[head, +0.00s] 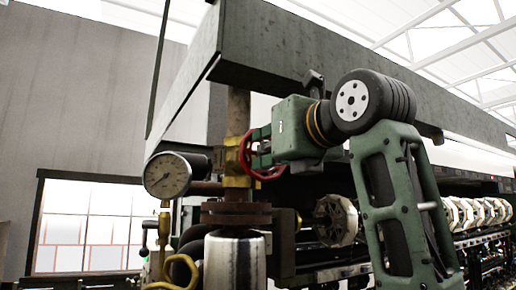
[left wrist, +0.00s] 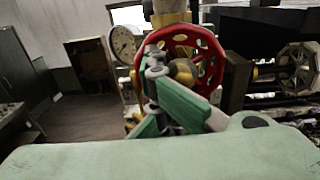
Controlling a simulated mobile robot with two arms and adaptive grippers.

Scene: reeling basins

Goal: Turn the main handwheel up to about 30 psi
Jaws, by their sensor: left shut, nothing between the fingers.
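The red main handwheel (head: 247,163) is mounted on a brass valve (head: 238,182) above a metal cylinder. My left gripper (head: 258,147) is at the wheel, its green fingers overlapping the rim in the head view. In the left wrist view, the shut fingers (left wrist: 154,68) overlap the left part of the red wheel (left wrist: 216,62), with nothing gripped. Whether they touch it, I cannot tell. The round pressure gauge (head: 167,175) faces the head camera left of the valve; it also shows in the left wrist view (left wrist: 123,42). Its numbers are too small to read. My right gripper is not in view.
A thick dark beam (head: 290,50) runs above my left arm. A vertical pipe (head: 238,112) rises from the valve. A curved brass pipe (head: 182,262) is below the gauge. A row of pale reels (head: 465,212) stands at the right.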

